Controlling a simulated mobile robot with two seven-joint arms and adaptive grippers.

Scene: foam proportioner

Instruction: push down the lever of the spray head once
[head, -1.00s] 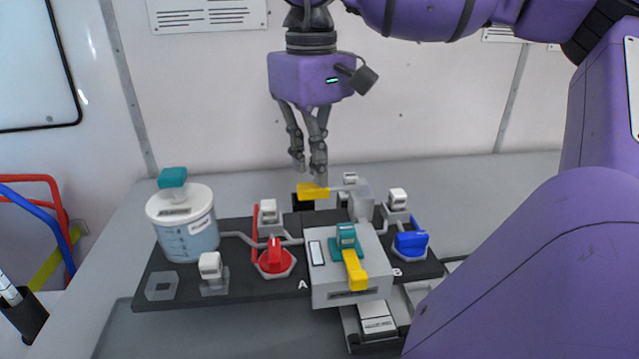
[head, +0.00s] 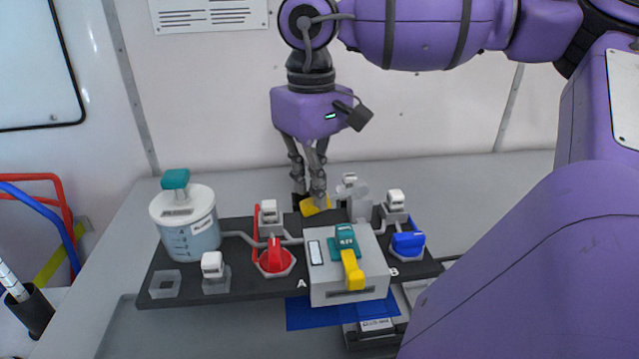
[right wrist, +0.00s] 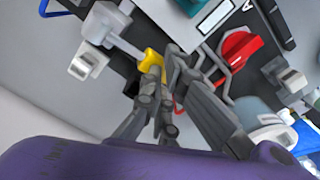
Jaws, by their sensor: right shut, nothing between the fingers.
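The spray head (head: 358,205) is a pale grey post at the back of the black board, with a yellow lever (head: 317,206) reaching left from it. The lever's yellow end is tilted down. My right gripper (head: 308,197) points downward with shut, empty fingers, its tips at the yellow end and apparently touching it. In the right wrist view, the fingertips (right wrist: 170,68) are right at the yellow lever end (right wrist: 152,60) and hide part of it. My left gripper is not in view.
In front stands a grey box (head: 324,292) with a teal block and yellow handle (head: 352,270). A red knob (head: 274,257), blue knob (head: 408,244) and white tank (head: 184,218) surround it. A flat blue patch (head: 310,316) shows below the box. Bare bench lies behind the board.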

